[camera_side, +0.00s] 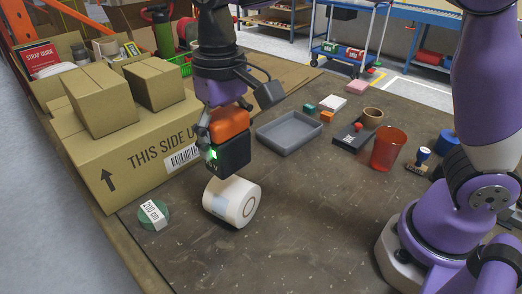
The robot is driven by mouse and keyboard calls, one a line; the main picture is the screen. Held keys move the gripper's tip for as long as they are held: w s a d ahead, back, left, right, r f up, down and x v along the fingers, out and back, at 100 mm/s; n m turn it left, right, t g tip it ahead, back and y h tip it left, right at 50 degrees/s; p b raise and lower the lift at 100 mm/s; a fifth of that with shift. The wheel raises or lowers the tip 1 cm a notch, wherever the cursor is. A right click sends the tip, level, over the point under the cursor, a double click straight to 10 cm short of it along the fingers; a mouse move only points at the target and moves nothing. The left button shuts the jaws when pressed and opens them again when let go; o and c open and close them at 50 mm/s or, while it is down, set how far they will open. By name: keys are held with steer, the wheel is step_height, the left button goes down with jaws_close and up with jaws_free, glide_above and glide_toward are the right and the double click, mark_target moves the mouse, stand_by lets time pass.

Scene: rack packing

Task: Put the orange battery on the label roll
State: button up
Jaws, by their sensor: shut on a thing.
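The orange battery (229,124), with an orange upper part and a black lower block, is in my gripper (218,135). My gripper points down and is shut on the battery. A small green light shows on the black block. The white label roll (220,191) lies on its side on the dark table, its round end facing right and front. The battery hangs just above the label roll in the picture. I cannot tell whether the two touch. The far finger of my gripper is mostly hidden by the battery.
Cardboard boxes (125,140) stand left. A green tape (153,216) lies front left. A grey tray (289,133) is behind to the right. A red cup (388,148), a stamp (418,161) and small blocks are farther right. The table front of the roll is clear.

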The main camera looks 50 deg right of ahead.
mark_target(228, 156)
steer(key=shift+w+d+f, duration=0.1)
steer(key=shift+w+f, duration=0.1)
steer(key=shift+f, duration=1.95)
steer(key=shift+f, duration=0.15)
steer(key=o, duration=1.3)
